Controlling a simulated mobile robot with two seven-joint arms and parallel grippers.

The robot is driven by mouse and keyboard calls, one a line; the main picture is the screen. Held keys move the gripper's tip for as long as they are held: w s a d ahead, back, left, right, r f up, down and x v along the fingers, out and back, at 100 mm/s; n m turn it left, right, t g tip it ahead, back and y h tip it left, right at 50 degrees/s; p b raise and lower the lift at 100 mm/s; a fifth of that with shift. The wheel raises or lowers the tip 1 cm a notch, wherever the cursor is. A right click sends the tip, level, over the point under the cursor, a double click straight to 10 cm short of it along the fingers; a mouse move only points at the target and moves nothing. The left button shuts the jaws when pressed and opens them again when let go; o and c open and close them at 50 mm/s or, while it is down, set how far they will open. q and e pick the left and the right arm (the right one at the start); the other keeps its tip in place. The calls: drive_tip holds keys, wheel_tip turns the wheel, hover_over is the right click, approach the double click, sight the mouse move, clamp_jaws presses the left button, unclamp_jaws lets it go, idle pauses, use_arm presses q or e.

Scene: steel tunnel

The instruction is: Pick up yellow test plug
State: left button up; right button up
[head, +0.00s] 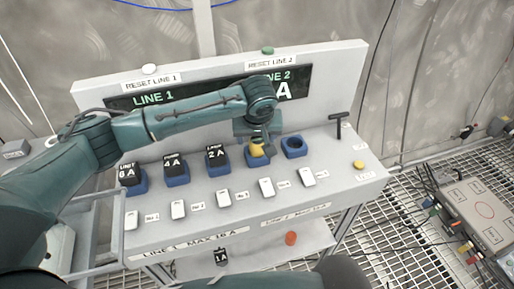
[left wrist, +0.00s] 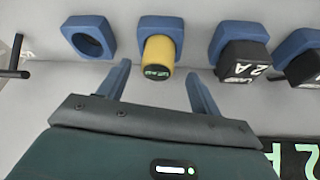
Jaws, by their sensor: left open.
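The yellow test plug (head: 257,149) sits in a blue socket (head: 258,160) on the grey bench panel, fourth from the left in the row. In the left wrist view the yellow plug (left wrist: 159,56) shows its dark round end with small green lettering. My left gripper (head: 257,136) is above and behind the plug in the head view. In the left wrist view my left gripper (left wrist: 155,80) is open, with one finger on each side below the plug, and nothing between the tips. My right gripper is not in view.
Black plugs marked 6A (head: 127,173), 4A (head: 173,167) and 2A (head: 216,154) sit in blue sockets to the left. An empty blue socket (head: 294,146) is to the right. White switches line the front, and a black T-handle (head: 338,122) stands at right.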

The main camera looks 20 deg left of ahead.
sight(257, 140)
use_arm(q)
drive_tip(key=x, duration=0.3)
drive_tip(key=shift+w+d+f, duration=0.1)
drive_tip(key=shift+f, duration=0.05)
drive_tip(key=c, duration=1.2)
